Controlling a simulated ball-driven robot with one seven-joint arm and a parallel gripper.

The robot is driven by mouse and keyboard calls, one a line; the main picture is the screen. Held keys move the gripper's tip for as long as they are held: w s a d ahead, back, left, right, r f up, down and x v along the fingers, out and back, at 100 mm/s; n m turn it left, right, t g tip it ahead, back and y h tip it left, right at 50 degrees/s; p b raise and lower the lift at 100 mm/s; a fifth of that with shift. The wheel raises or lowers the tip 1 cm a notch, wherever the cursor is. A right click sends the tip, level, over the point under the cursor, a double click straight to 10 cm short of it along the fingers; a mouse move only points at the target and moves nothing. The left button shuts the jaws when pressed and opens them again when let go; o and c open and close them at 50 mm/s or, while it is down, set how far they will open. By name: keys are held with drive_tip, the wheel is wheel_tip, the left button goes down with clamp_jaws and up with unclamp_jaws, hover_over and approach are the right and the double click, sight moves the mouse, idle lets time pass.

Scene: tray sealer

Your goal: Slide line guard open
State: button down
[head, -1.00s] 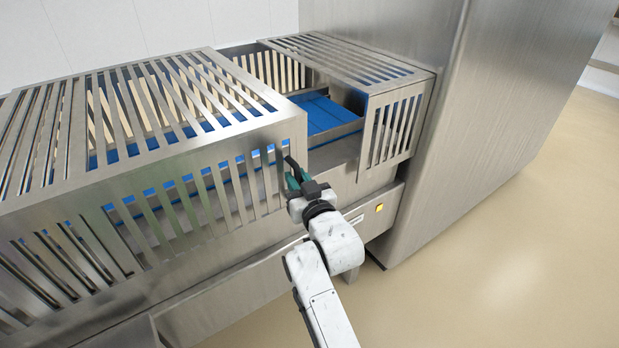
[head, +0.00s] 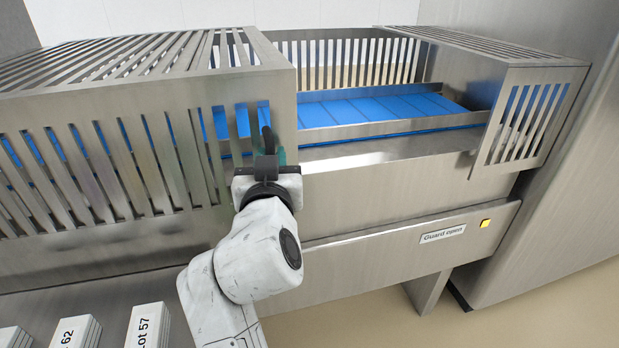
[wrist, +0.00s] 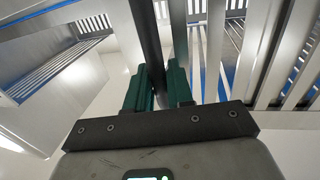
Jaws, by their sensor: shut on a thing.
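The line guard (head: 280,95) is a slotted steel cover on the left in the head view, over part of a blue conveyor. A wide gap stands between its right edge and the fixed slotted cover (head: 545,75), with the blue belt (head: 385,108) bare between them. My gripper (head: 268,150) is at the guard's front face near its right edge. In the wrist view, my gripper's green fingers (wrist: 158,78) are closed around a dark upright handle bar (wrist: 147,35). My gripper partly hides the handle's lower end in the head view.
A lit amber indicator (head: 485,223) sits beside a "Guard open" label (head: 443,234) on the front rail. A tall steel housing (head: 575,190) stands at the right. White lot-marked stacks (head: 148,325) are at the lower left. Open floor lies at the lower right.

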drive_tip(key=shift+s+a+b, duration=0.25)
drive_tip(key=shift+a+b, duration=0.1)
drive_tip(key=shift+a, duration=0.4)
drive_tip(key=shift+s+a+b, duration=0.2)
drive_tip(key=shift+a+b, duration=0.2)
drive_tip(key=shift+a, duration=0.35)
drive_tip(key=shift+s+a+b, duration=0.25)
drive_tip(key=shift+a+b, duration=0.1)
drive_tip(key=shift+a, duration=0.4)
drive_tip(key=c, duration=1.2)
unclamp_jaws()
drive_tip(key=shift+o, duration=0.2)
drive_tip(key=s+d, duration=0.1)
drive_tip(key=s, duration=0.9)
drive_tip(key=shift+s+d, duration=0.15)
drive_tip(key=shift+s, duration=0.2)
